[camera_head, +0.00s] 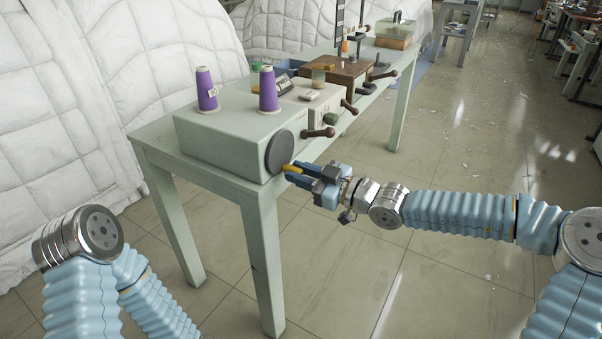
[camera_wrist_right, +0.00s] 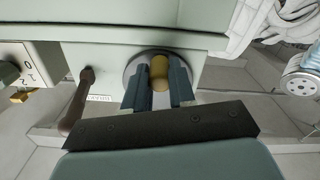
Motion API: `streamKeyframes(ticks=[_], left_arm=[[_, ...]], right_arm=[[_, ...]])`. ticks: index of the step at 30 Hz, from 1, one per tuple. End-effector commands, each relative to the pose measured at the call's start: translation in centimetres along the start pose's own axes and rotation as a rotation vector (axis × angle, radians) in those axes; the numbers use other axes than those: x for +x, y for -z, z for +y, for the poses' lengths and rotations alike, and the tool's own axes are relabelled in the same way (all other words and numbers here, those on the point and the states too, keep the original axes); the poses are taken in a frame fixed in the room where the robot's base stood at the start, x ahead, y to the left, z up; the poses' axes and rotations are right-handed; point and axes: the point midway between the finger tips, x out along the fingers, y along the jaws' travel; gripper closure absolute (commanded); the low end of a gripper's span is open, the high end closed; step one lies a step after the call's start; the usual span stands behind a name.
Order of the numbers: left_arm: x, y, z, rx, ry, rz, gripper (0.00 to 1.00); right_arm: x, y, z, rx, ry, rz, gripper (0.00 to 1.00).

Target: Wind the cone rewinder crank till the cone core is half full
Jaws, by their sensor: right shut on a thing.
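A pale green machine box (camera_head: 215,135) sits on the near end of the bench. A dark grey disc (camera_head: 279,152) is on its end, with a yellow handle (camera_head: 290,168) sticking out. My right gripper (camera_head: 300,174) is shut on this handle. In the right wrist view, the handle (camera_wrist_right: 160,72) stands between the two fingers, with the disc (camera_wrist_right: 134,69) behind. Two purple thread cones (camera_head: 206,90) (camera_head: 268,90) stand upright on the box. I cannot tell which part is the cone core or how full it is. My left arm shows at lower left; its gripper is out of view.
Brown-handled levers (camera_head: 318,133) stick out from the box's front. A wooden block (camera_head: 345,70) and other small equipment stand farther along the bench (camera_head: 160,150). White quilted duvets (camera_head: 90,60) heap behind and left. The tiled floor (camera_head: 470,130) at right is mostly clear.

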Motion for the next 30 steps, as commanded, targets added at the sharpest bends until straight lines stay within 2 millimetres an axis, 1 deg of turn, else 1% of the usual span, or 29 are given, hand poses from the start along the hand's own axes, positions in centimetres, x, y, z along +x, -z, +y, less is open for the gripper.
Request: streamKeyframes(ticks=[6,7,11,19,23,26,30], left_arm=[[0.0,0.0,0.0,0.000,0.000,0.000,0.57],[0.0,0.0,0.0,0.000,0.000,0.000,0.57],[0.0,0.0,0.0,0.000,0.000,0.000,0.57],[0.0,0.0,0.0,0.000,0.000,0.000,0.57],[0.0,0.0,0.0,0.000,0.000,0.000,0.57],[0.0,0.0,0.0,0.000,0.000,0.000,0.57],[0.0,0.0,0.0,0.000,0.000,0.000,0.57]], right_arm=[[0.0,-0.1,0.0,0.000,0.000,-0.001,1.00],[0.0,-0.1,0.0,0.000,0.000,-0.001,0.71],[0.0,0.0,0.0,0.000,0.000,-0.001,0.51],[0.0,0.0,0.0,0.000,0.000,0.000,0.50],[-0.5,-0.1,0.0,0.004,0.000,0.000,0.50],[-1.6,-0.2,0.0,0.007,0.000,-0.001,0.50],[-3.8,-0.3,-0.1,0.012,0.002,0.003,0.50]])
